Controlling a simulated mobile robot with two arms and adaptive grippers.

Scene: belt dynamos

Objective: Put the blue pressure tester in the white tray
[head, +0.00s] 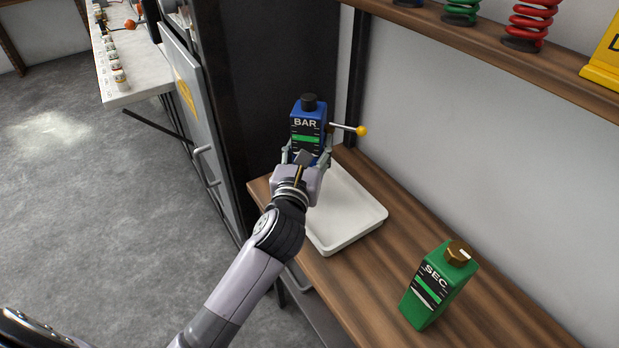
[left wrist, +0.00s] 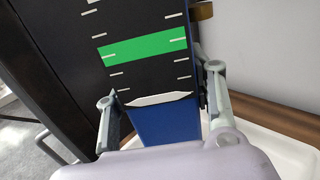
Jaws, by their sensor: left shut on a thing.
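The blue pressure tester (head: 308,113) has a black cap, a dark face marked BAR with a green bar, and a side lever with a yellow knob. My left gripper (head: 307,153) is shut on its lower part and holds it upright. In the left wrist view the tester (left wrist: 165,124) fills the middle, between the fingers of my left gripper (left wrist: 160,112). The white tray (head: 352,236) lies on the wooden bench, below and just in front of the tester, partly hidden by my gripper. I cannot tell whether the tester touches the tray. My right gripper is not in view.
A green SEC device (head: 430,296) with a brown cap stands on the wooden bench (head: 480,316), right of the tray. A shelf (head: 480,42) with coloured springs runs above. A dark cabinet (head: 250,80) stands behind on the left.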

